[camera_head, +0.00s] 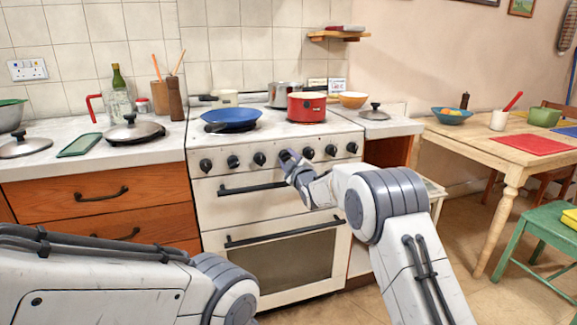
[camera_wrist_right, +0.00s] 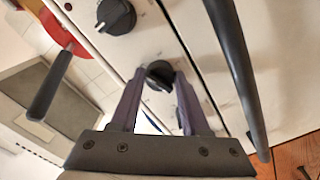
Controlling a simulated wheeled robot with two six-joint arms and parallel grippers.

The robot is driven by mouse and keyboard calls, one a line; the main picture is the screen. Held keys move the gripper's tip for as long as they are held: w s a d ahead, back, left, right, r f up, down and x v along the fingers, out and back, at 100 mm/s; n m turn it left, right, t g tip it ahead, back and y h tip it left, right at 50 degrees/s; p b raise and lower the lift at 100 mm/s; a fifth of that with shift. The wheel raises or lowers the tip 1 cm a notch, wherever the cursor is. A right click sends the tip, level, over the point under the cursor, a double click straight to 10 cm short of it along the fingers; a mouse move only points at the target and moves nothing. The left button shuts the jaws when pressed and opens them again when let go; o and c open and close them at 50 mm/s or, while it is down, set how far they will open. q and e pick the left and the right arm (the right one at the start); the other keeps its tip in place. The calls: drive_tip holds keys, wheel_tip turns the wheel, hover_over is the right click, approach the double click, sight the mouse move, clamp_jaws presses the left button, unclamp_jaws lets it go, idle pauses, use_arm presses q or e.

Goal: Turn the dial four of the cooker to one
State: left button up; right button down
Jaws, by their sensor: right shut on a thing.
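The cream cooker (camera_head: 222,191) stands against the wall with a row of black dials along its front panel. My right gripper (camera_head: 289,160) is at the panel, just right of the third dial from the left (camera_head: 259,159), and covers the fourth dial's place in the head view. In the right wrist view, my right gripper (camera_wrist_right: 160,92) has its two fingers on either side of a black dial (camera_wrist_right: 159,73) and is shut on it. The dial's marks are too small to read. My left arm enters at the lower left; its gripper is out of view.
Another dial (camera_wrist_right: 115,15) is close to the gripped one. A dark bar handle (camera_head: 255,187) runs below the dials, above the oven door's handle (camera_head: 285,229). A blue pan (camera_head: 231,115) and a red pot (camera_head: 306,106) stand on the hob. Drawers (camera_head: 95,195) are at the left.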

drive_tip(key=shift+f+n+b, duration=0.1)
drive_tip(key=shift+n+b, duration=0.2)
drive_tip(key=shift+n, duration=0.3)
drive_tip(key=shift+c, duration=1.9)
unclamp_jaws()
drive_tip(key=shift+s, duration=0.1)
drive_tip(key=v, duration=1)
drive_tip(key=shift+s, duration=0.15)
